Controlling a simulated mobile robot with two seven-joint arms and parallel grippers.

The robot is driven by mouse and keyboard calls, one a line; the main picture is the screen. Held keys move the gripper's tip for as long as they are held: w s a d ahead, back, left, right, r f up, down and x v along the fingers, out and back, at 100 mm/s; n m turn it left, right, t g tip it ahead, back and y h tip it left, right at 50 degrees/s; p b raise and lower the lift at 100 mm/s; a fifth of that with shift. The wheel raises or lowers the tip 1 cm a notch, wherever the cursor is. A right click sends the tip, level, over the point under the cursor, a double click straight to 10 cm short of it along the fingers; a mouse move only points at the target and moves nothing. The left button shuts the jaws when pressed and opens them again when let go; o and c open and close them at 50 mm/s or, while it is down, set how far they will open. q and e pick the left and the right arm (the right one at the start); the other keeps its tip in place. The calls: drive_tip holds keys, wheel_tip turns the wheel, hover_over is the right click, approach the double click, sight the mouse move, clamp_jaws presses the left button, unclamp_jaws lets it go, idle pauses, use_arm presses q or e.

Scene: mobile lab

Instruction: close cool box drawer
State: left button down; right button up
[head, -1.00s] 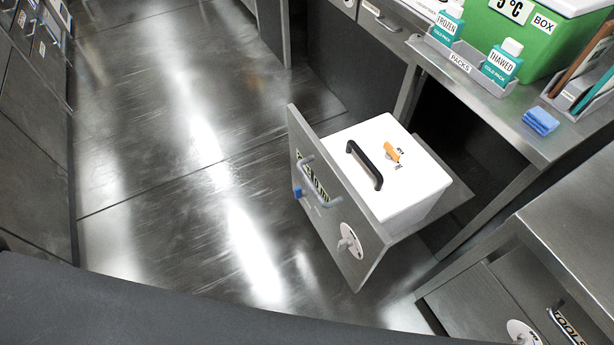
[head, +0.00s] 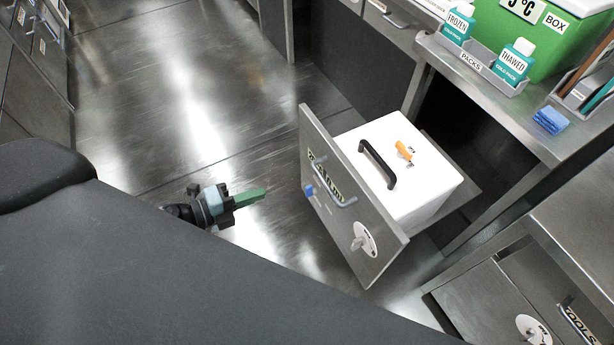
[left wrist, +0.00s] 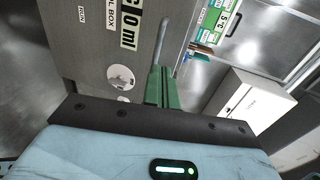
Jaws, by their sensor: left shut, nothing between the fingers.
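The cool box drawer (head: 331,226) is pulled out from under the bench in the head view, its grey front facing my left gripper. The front has a metal bar handle (head: 337,193), a blue piece and a round white disc with a knob. A white cool box (head: 425,200) with a black handle and an orange latch sits in the drawer. My left gripper (head: 262,194) is shut and empty, left of the drawer front and apart from it. In the left wrist view its green fingers (left wrist: 162,88) point toward the drawer front (left wrist: 105,55). My right gripper is not seen.
The bench (head: 520,110) above holds a rack with two cold-pack bottles, a green box (head: 535,35) and a blue sponge (head: 550,120). A tools drawer (head: 490,303) is shut at lower right. The floor left of the drawer is clear.

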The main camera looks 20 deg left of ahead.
use_arm(q)
drive_tip(key=x, duration=1.3)
drive_tip(key=shift+w+d+p, duration=0.15)
drive_tip(key=shift+w+p, duration=0.2)
